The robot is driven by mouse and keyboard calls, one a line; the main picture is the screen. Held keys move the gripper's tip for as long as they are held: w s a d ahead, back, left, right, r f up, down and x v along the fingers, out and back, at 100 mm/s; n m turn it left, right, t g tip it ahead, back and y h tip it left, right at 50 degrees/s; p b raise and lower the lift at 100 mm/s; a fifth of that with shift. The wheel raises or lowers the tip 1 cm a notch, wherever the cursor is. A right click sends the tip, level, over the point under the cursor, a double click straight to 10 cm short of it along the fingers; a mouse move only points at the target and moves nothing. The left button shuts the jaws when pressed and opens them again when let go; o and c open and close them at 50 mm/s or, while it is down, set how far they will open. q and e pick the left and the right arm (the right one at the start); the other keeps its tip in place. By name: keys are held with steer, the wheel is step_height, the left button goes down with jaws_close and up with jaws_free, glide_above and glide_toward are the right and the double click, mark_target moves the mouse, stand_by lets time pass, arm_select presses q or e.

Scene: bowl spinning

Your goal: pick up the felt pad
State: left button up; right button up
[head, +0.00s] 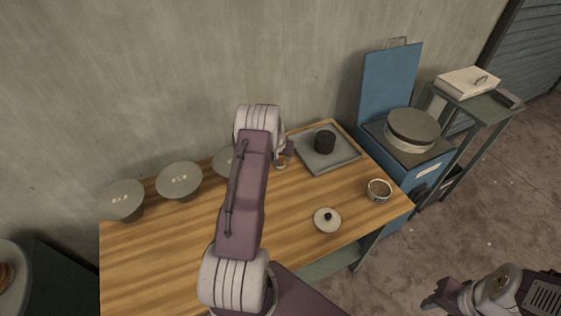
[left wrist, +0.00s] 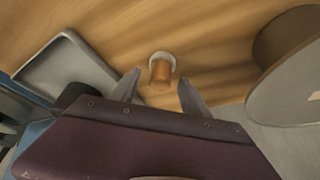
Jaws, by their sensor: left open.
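A small upright piece, orange-brown (left wrist: 160,74) with a pale round end, shows in the left wrist view between and just beyond my left fingertips. It may be the felt pad, but I cannot tell for sure. In the head view a small pale part of it (head: 281,163) shows beside my left gripper (head: 286,151), on the table's far side. My left gripper (left wrist: 160,78) is open, with a finger on either side of the piece and no clear contact. My right gripper (head: 434,301) is at the lower right, away from the table; its jaws are unclear.
The wooden table (head: 150,260) bears a grey tray (head: 340,163) with a dark cylinder (head: 325,141), a knobbed lid (head: 327,220) and a small bowl (head: 379,190). Grey discs on stands (head: 179,180) line the wall side. A blue unit (head: 390,85) stands right. The front left tabletop is clear.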

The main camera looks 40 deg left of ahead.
arm_select(q)
steer(key=shift+x, duration=0.9)
steer(key=shift+r, duration=0.15)
jaws_close()
steer(key=shift+r, duration=0.1)
steer(key=r, duration=0.3)
steer(key=r+b, duration=0.1)
steer(key=shift+w+d+r, duration=0.2)
steer(key=shift+w+d, duration=0.2)
steer(key=w+d+r+b, duration=0.1)
steer(key=w+d+r, duration=0.5)
steer(key=w+d, duration=0.1)
steer(key=shift+w+d+r, duration=0.2)
steer(key=shift+d, duration=0.05)
steer(key=c, duration=0.8)
jaws_free()
jaws_close()
